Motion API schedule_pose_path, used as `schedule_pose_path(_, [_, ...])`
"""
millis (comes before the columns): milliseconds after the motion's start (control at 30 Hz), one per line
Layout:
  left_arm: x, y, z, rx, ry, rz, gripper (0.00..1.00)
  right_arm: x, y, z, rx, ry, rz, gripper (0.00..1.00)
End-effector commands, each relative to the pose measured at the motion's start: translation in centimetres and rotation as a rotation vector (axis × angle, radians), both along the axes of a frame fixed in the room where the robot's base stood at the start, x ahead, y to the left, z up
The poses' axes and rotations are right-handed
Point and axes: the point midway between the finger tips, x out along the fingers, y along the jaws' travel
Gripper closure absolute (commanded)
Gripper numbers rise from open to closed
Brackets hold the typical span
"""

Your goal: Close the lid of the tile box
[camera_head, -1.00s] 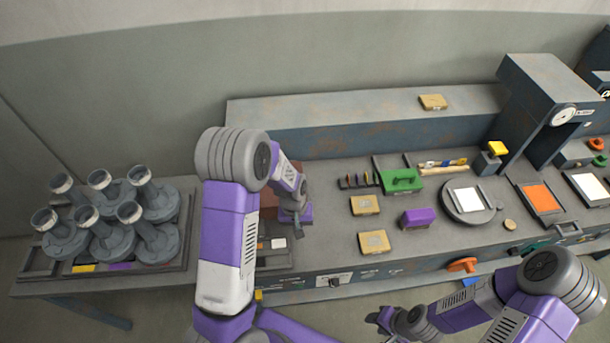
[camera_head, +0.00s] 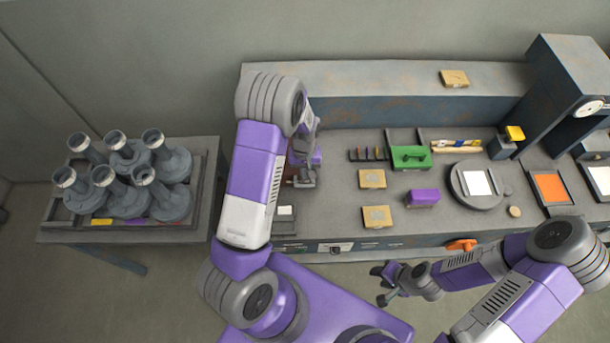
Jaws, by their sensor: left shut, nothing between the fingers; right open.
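What appears to be the tile box (camera_head: 284,226) is at the left end of the long bench, mostly hidden behind my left arm. A pale tile (camera_head: 285,210) shows in its front part, so this part is uncovered. A sliver of a reddish-brown panel shows behind, beside my gripper; I cannot tell the lid's exact angle. My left gripper (camera_head: 304,181) is shut and empty, pointing down over the rear of the box area; contact cannot be made out. My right gripper (camera_head: 379,285) is open and empty, low in front of the bench.
Tan boxes (camera_head: 376,217), a purple block (camera_head: 422,197) and a green case (camera_head: 410,157) stand right of the box. A round plate (camera_head: 476,186) lies further right. A side table (camera_head: 212,152) at left holds several grey flanged pipes (camera_head: 125,202). A raised ledge (camera_head: 350,82) runs behind.

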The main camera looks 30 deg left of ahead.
Motion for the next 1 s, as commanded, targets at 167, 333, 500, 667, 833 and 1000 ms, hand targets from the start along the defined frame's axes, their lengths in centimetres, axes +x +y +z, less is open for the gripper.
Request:
schedule_pose_path(167, [-0.1,-0.1,-2.0,0.000,0.001,0.001,1.00,0.0,0.0,0.3,0.000,-0.001,0.000,0.60])
schedule_pose_path(333, [-0.1,-0.2,-2.6,0.000,-0.002,0.000,1.00,0.0,0.0,0.3,0.000,-0.001,0.000,0.60])
schedule_pose_path(500, [-0.1,-0.1,-2.6,0.000,-0.002,0.000,1.00,0.0,0.0,0.3,0.000,-0.001,0.000,0.60])
schedule_pose_path(667, [-0.2,-0.2,-2.7,0.000,-0.001,0.000,1.00,0.0,0.0,0.2,0.000,-0.001,0.000,0.60])
schedule_pose_path(833, [-0.4,-0.3,-4.1,-0.001,-0.001,0.000,1.00,0.0,0.0,-1.0,0.000,-0.001,0.000,0.60])
schedule_pose_path(1000, [-0.7,-0.5,-5.7,-0.001,-0.001,-0.001,1.00,0.0,0.0,-2.3,0.000,0.000,0.000,0.60])
